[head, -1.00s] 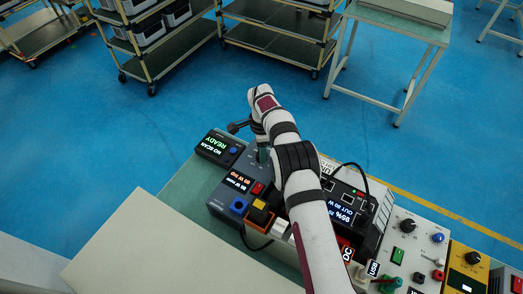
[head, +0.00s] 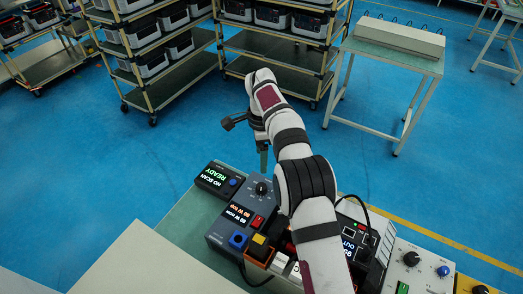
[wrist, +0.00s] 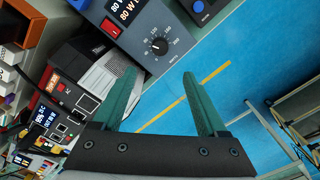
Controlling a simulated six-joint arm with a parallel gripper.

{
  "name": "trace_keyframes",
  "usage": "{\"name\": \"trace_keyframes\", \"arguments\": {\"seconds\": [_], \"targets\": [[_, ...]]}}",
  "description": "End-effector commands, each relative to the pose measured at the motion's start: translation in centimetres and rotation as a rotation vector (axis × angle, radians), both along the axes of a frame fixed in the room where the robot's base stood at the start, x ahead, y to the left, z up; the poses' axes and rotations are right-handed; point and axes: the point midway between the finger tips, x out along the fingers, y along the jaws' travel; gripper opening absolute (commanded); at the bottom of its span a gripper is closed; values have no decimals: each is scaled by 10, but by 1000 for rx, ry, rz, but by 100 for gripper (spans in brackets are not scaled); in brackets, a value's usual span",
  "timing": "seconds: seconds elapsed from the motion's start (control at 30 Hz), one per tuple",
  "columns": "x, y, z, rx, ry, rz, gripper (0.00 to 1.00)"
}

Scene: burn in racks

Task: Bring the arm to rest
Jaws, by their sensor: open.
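My gripper (head: 264,162) hangs above the back edge of the bench, by the grey-blue load unit (head: 225,235) with its black knob (head: 262,188). In the wrist view my gripper (wrist: 158,66) shows two teal fingers spread apart with nothing between them. The knob (wrist: 160,46) and load unit (wrist: 150,20) lie beyond the fingertips, apart from them. My arm reaches from the bottom of the head view up over the bench and hides part of the equipment.
A scanner box reading READY (head: 218,178) sits left of the load unit. A power unit (head: 355,245) with a black cable stands to the right. Shelf racks (head: 165,65) and a side table (head: 392,55) stand beyond open blue floor (head: 350,150).

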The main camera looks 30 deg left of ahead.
Motion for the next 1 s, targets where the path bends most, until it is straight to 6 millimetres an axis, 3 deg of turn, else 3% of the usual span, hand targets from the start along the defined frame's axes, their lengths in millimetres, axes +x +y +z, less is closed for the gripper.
{"name": "trace_keyframes", "arguments": {"seconds": [0.17, 0.6, 0.67, 0.77, 0.83, 0.93, 1.0], "targets": [[0, 0, 20, 1, -2, 0, 75], [0, -1, 22, 0, 0, 1, 75], [2, -9, 30, 3, 1, 8, 75], [5, -57, 72, 17, 9, 46, 75], [-6, -116, 112, 35, 18, 97, 75], [-54, -201, 153, 67, 26, 177, 75], [-104, -252, 165, 91, 25, 231, 75]]}}
